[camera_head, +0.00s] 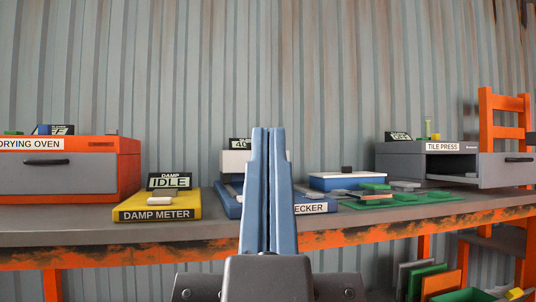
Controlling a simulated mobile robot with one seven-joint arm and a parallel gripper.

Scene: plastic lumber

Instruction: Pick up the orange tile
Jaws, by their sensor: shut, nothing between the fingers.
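My gripper (268,132) is in the middle of the head view, pointing up, with its two blue fingers closed together and nothing between them. It stands in front of the workbench and hides part of the blue checker unit behind it. An orange tile-like panel (440,284) leans among other panels at the lower right, below bench level. I cannot tell whether it is the orange tile of the task.
The workbench (90,233) holds an orange drying oven (128,165), a yellow damp meter (180,203), a blue checker (315,207), green pieces (400,200) and a grey tile press (400,162) with its front partly open. An orange chair-like frame (486,120) stands at right.

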